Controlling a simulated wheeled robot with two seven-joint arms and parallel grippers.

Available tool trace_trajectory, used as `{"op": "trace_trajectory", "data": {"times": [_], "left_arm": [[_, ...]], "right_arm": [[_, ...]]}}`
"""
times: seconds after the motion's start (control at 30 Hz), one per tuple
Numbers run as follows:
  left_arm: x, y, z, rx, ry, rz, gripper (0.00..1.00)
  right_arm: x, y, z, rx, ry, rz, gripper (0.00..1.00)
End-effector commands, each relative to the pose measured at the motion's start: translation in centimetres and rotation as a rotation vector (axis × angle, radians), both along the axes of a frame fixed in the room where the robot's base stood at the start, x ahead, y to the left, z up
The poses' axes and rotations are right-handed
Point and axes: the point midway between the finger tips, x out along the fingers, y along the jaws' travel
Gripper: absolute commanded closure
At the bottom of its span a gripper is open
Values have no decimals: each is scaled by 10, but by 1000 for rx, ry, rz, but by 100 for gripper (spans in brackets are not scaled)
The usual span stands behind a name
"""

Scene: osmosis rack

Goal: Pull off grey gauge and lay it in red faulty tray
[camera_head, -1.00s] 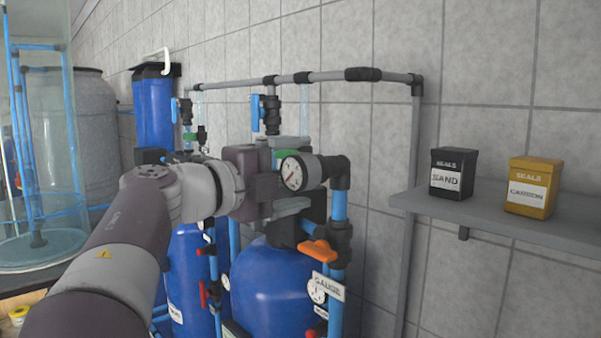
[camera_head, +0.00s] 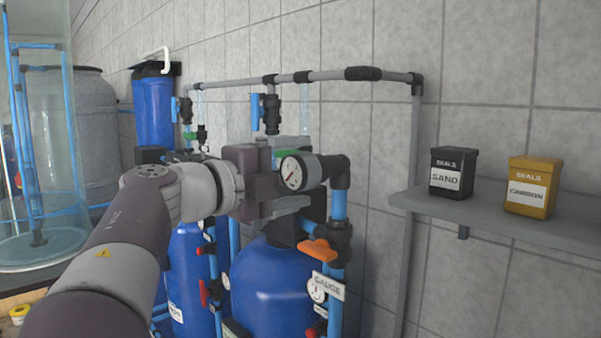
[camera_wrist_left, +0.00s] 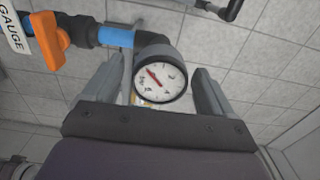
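The grey gauge (camera_head: 295,173) has a round white dial with a red needle. It sits on a dark elbow at the top of a blue pipe, and its dial also shows in the left wrist view (camera_wrist_left: 159,82). My left gripper (camera_head: 285,180) is at the gauge, with its fingers spread. In the left wrist view my left gripper (camera_wrist_left: 158,95) has one finger on each side of the gauge, with a visible gap at the left. In the head view the upper finger is hardly visible. The red faulty tray and my right gripper are not in view.
An orange valve handle (camera_head: 318,250) and a GAUGE label (camera_head: 328,286) are below the gauge on the pipe. A blue tank (camera_head: 272,285) stands behind. A shelf (camera_head: 500,212) at right bears a black box (camera_head: 453,173) and a yellow box (camera_head: 533,188).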

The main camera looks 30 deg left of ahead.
Motion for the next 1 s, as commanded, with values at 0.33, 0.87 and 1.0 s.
{"op": "trace_trajectory", "data": {"times": [0.33, 0.87, 1.0], "left_arm": [[-1, 1, 0, 0, -1, 1, 87], [-21, 9, 0, 0, 0, 1, 87], [-26, 11, 0, 0, 0, 1, 87]], "right_arm": [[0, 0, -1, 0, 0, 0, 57], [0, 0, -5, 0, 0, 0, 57], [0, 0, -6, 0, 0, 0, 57]]}}
